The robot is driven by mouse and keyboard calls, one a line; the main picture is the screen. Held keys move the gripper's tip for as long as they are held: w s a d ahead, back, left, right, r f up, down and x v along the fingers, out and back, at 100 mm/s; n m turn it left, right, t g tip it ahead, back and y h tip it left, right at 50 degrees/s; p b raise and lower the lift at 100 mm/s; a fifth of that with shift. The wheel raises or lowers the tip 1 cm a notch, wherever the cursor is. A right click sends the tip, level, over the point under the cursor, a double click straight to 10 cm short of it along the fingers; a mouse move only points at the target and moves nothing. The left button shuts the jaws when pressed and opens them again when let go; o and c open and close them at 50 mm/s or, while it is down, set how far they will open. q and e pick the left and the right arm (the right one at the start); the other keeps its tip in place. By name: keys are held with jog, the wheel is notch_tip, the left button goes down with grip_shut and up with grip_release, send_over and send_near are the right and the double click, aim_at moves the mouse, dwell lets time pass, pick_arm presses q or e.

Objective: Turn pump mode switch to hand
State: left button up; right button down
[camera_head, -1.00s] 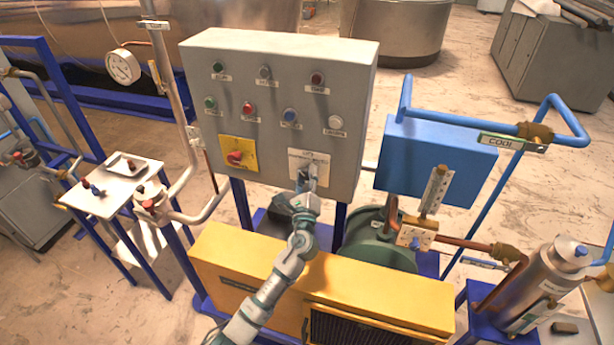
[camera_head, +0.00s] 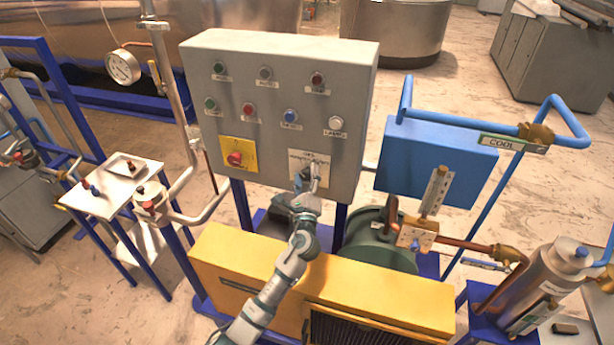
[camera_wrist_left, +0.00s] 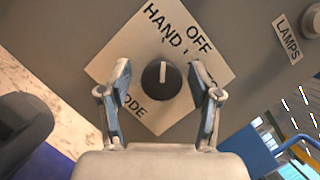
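The pump mode switch is a round black knob (camera_wrist_left: 161,83) with a white pointer line, on a white label plate (camera_wrist_left: 200,88) that sits tilted in the left wrist view. The pointer aims up in that picture, toward the word HAND and away from OFF. In the head view the plate (camera_head: 299,156) is at the lower right of the grey control panel (camera_head: 281,79). My left gripper (camera_wrist_left: 160,67) is open, with one finger on each side of the knob and visible gaps between. It also shows at the plate in the head view (camera_head: 307,177), partly covering it. My right gripper is out of view.
The panel also carries several round buttons and a red switch on a yellow plate (camera_head: 237,155). Below my left arm is a yellow housing (camera_head: 390,300). A blue box (camera_head: 440,155) with pipes stands to the right, and a pipe with a gauge (camera_head: 123,67) to the left.

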pick_arm(q)
jog(key=shift+s, duration=0.2)
jog(key=v, duration=1.1)
jog(key=shift+s+f, duration=0.2)
jog(key=shift+s, duration=0.05)
jog(key=shift+f, duration=0.1)
